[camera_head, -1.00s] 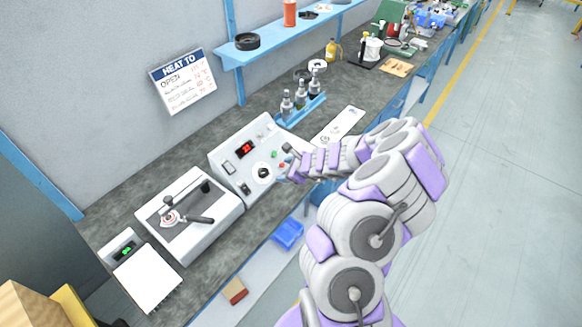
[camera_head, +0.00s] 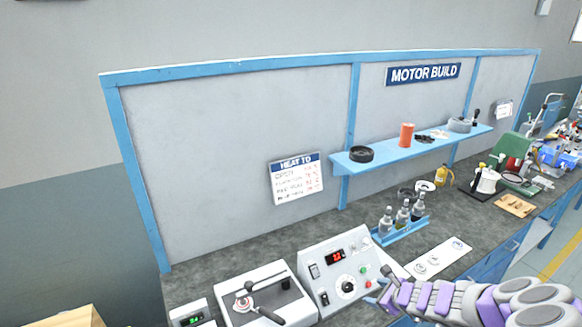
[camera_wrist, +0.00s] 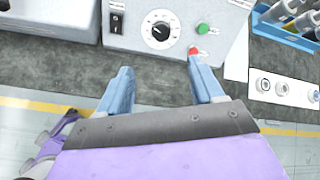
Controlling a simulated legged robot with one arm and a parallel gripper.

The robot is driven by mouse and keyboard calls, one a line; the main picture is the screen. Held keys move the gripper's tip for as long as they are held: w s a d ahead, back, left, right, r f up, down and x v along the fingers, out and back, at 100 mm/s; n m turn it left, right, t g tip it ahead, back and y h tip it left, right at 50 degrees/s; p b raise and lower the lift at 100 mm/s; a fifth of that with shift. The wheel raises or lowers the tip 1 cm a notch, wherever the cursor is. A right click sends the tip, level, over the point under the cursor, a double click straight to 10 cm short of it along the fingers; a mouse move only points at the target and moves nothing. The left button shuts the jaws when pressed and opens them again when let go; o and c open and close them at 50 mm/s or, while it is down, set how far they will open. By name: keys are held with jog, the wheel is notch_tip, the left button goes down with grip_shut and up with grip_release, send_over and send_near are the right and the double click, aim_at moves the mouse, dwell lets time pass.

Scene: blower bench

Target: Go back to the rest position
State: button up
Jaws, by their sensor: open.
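My gripper (camera_wrist: 162,90) is open and empty in the wrist view, its two blue-grey fingers apart. It is in front of the control box (camera_wrist: 135,22), over the bench's front edge. The right fingertip overlaps the red button in the picture; I cannot tell whether they touch. In the head view my gripper (camera_head: 382,296) is small at the lower right, by the control box (camera_head: 350,245), and its fingers are hard to make out. The box has a lit red display, a dial (camera_wrist: 160,30) and a green button (camera_wrist: 203,28).
A heater plate unit (camera_head: 240,312) stands left of the box, with a scale (camera_head: 188,308) beyond it. A blue rack with bottles (camera_head: 400,232) and a white card (camera_head: 452,248) lie to the right. A blue shelf (camera_head: 340,165) overhangs the bench. The aisle floor (camera_wrist: 30,120) is open.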

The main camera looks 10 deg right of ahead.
jog(key=w+a+r+n+y+b, duration=0.1)
jog(key=a+r+n+y, duration=0.3)
jog(key=a+r+n, duration=0.65)
jog(key=s+a+r+n+g+y, duration=0.1)
jog(key=s+a+r+n, duration=0.15)
jog(key=a, duration=0.35)
jog(key=s+a+r+n+g+b, duration=0.1)
jog(key=s+a+r+n+g, duration=0.1)
jog(key=s+a+r, duration=0.3)
jog(key=s+a+n+g+y, duration=0.1)
jog(key=s+a+n, duration=0.15)
jog(key=a, duration=0.45)
jog(key=s+a+n+g+h+b, duration=0.1)
jog(key=s+n+g+h, duration=0.15)
jog(key=s, duration=0.55)
jog(key=s+a+n+g+h, duration=0.1)
jog(key=s+n+g, duration=0.1)
jog(key=s+n, duration=0.35)
jog(key=s+d+n+g+h, duration=0.1)
jog(key=s+d, duration=0.3)
jog(key=s, duration=0.4)
jog(key=s+d+n+g+h+b, duration=0.1)
jog(key=s+d+h, duration=0.3)
jog(key=s, duration=0.3)
jog(key=shift+s+d+f, duration=0.3)
jog(key=shift+s, duration=0.05)
